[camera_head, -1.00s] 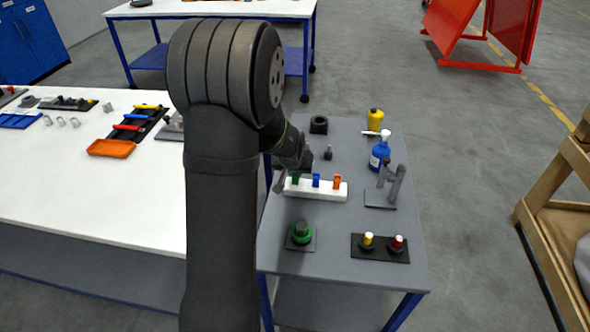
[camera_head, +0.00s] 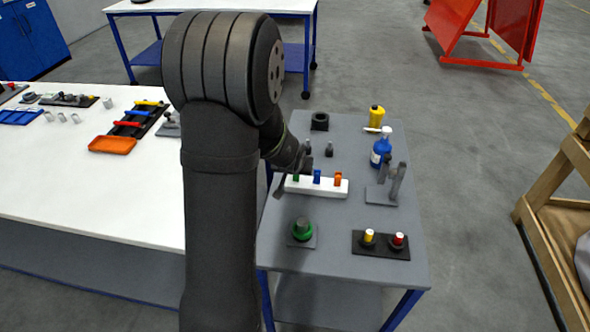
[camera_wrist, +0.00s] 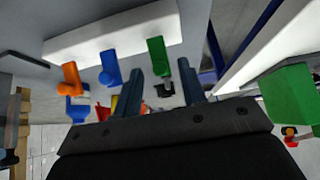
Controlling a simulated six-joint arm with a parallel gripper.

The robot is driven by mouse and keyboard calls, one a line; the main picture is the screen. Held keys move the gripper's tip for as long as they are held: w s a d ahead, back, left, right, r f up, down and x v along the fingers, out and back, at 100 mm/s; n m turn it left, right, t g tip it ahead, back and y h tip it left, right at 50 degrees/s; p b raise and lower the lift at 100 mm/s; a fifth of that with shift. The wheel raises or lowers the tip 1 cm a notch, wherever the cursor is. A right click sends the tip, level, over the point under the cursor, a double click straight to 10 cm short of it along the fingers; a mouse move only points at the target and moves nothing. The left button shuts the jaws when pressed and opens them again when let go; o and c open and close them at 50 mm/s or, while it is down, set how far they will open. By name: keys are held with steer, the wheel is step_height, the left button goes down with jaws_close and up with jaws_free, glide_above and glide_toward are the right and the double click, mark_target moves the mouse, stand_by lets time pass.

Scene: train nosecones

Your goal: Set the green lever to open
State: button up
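A white block (camera_head: 325,191) on the grey table carries three levers in a row: green (camera_head: 296,178), blue (camera_head: 317,177) and orange (camera_head: 338,179). In the wrist view the green lever (camera_wrist: 158,57) shows near the right end of the white block (camera_wrist: 110,32), with the blue lever (camera_wrist: 110,68) and orange lever (camera_wrist: 71,78) to its left. My gripper (camera_wrist: 161,72) is open, its two dark fingers apart with the green lever between and just beyond their tips. Contact cannot be told. In the head view my gripper (camera_head: 279,186) is at the block's left end, partly hidden by my arm.
A grey stand (camera_head: 390,185), blue bottle (camera_head: 380,150) and yellow bottle (camera_head: 376,117) stand to the right. The white table (camera_head: 90,200) is at left.

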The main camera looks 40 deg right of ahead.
steer(key=v, duration=1.7)
steer(key=shift+s+a, duration=0.15)
steer(key=shift+r, duration=0.1)
steer(key=shift+w+d+r+g+y, duration=0.9)
steer(key=shift+w+d+r, duration=0.1)
steer(key=shift+w+d, duration=0.55)
steer(key=x, duration=1.7)
jaws_close()
